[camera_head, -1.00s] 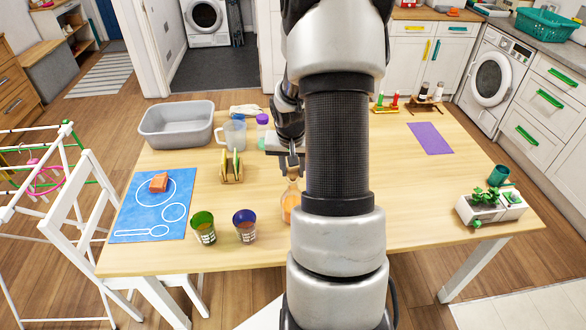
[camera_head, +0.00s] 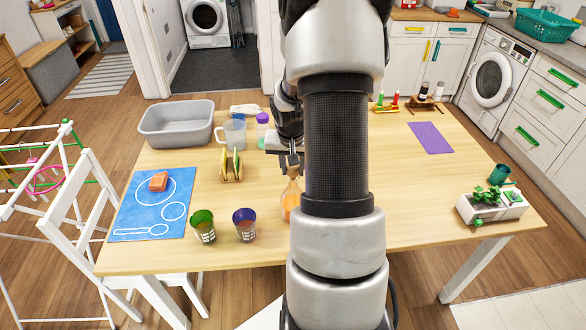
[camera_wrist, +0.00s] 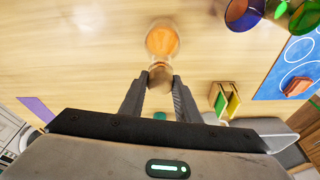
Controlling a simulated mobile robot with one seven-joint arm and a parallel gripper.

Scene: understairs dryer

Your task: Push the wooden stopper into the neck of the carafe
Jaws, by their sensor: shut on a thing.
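The carafe (camera_head: 288,204) is clear glass with orange liquid low inside. It stands upright on the table, partly hidden by my arm in the head view. In the wrist view I look down on the carafe (camera_wrist: 162,40), its neck pointing towards my fingers. My gripper (camera_head: 291,165) is above the carafe, fingers pointing down. In the wrist view my gripper (camera_wrist: 161,79) is shut on the wooden stopper (camera_wrist: 160,77), a brown piece between the fingertips. The stopper lines up closely with the neck mouth. How deep it sits in the neck I cannot tell.
Two cups, green (camera_head: 203,227) and purple (camera_head: 245,225), stand left of the carafe. A rack with coloured slabs (camera_head: 231,166), a pitcher (camera_head: 233,132) and a grey tub (camera_head: 176,124) stand farther back. The table's right middle (camera_head: 420,190) is clear.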

